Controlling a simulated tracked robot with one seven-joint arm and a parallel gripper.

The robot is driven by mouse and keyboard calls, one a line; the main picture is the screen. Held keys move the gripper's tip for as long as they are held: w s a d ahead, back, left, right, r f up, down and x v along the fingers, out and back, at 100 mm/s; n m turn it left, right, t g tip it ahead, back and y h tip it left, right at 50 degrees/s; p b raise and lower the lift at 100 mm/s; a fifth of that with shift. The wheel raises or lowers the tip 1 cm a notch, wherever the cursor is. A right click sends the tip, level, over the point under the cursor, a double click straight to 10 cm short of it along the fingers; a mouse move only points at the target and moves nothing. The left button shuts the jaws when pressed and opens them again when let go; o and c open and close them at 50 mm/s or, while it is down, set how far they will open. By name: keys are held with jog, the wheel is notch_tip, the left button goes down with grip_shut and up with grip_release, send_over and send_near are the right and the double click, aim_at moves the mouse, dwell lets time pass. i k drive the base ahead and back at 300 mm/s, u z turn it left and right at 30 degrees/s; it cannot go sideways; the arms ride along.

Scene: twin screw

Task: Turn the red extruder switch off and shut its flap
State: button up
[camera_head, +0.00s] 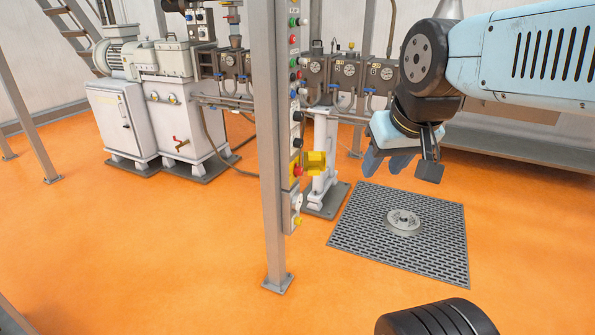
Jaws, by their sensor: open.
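A tall grey control column (293,120) with buttons and switches on its right side stands left of centre. Low on it is a yellow housing with a red switch (298,171). A yellow flap (315,162) sticks out to the right beside the switch, so it looks open. The switch is small in view, and I cannot tell its position. My gripper (386,164) hangs right of the flap, clearly apart from it in the picture. It points downward, is open and holds nothing I can see.
A grey post (269,150) stands at the left of the control column. Machinery with gauges (345,75) is behind it. A dark floor grate (350,235) with a round fitting (403,221) lies below my gripper. White cabinets (180,125) stand at back left.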

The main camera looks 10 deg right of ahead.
aim_at(299, 170)
jog(key=z, duration=0.1)
jog(key=i, duration=1)
jog(key=u, duration=0.1)
